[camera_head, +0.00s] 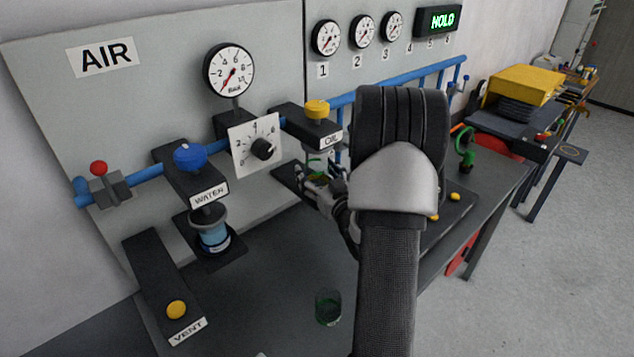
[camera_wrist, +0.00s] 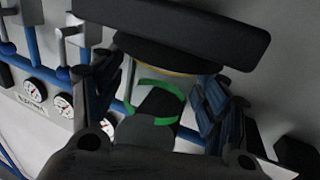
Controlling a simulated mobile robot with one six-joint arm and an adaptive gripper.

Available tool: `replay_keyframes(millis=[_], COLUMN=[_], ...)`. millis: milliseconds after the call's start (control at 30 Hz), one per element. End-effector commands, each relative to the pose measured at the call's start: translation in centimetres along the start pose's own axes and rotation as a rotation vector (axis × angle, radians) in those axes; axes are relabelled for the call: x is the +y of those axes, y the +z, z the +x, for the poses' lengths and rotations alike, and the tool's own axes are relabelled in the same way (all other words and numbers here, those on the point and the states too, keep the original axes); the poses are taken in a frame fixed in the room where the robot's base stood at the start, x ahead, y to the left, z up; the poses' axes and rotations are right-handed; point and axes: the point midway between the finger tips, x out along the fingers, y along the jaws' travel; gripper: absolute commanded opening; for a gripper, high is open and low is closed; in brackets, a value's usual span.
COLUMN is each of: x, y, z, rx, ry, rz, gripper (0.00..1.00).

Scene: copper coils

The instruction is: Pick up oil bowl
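The oil unit (camera_head: 314,128) is a dark block with a yellow knob and an "OIL" label, mounted on the blue pipe. Below it hangs a clear bowl with green on it (camera_head: 318,164), partly hidden by my arm and gripper. In the wrist view the bowl (camera_wrist: 157,100), with its green bands, is between my two fingers, under a dark block. My gripper (camera_head: 318,186) is at the bowl's lower part in the head view. Its fingers (camera_wrist: 155,103) are spread on either side of the bowl; firm contact is not visible.
A dark green glass cup (camera_head: 328,308) stands on the table's front part. The water unit (camera_head: 190,168) with its blue bowl is to the left, and a gauge dial plate (camera_head: 255,144) is beside the oil unit. The bench (camera_head: 275,270) is clear between the cup and water unit.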

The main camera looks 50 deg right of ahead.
Motion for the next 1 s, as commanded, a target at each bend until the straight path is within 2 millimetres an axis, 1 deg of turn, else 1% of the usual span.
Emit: replay_keyframes(millis=[33, 67, 600, 867, 1000], x=[0.00, 0.00, -0.01, 0.00, 0.01], y=[0.01, 0.01, 0.01, -0.13, -0.90], z=[-0.01, -0.01, -0.02, -0.01, 0.00], rx=[0.000, 0.000, 0.000, 0.001, 0.003], ry=[0.000, 0.000, 0.000, 0.000, 0.000], rz=[0.000, 0.000, 0.000, -0.001, -0.002], gripper=[0.61, 0.59, 0.23, 0.23, 0.23])
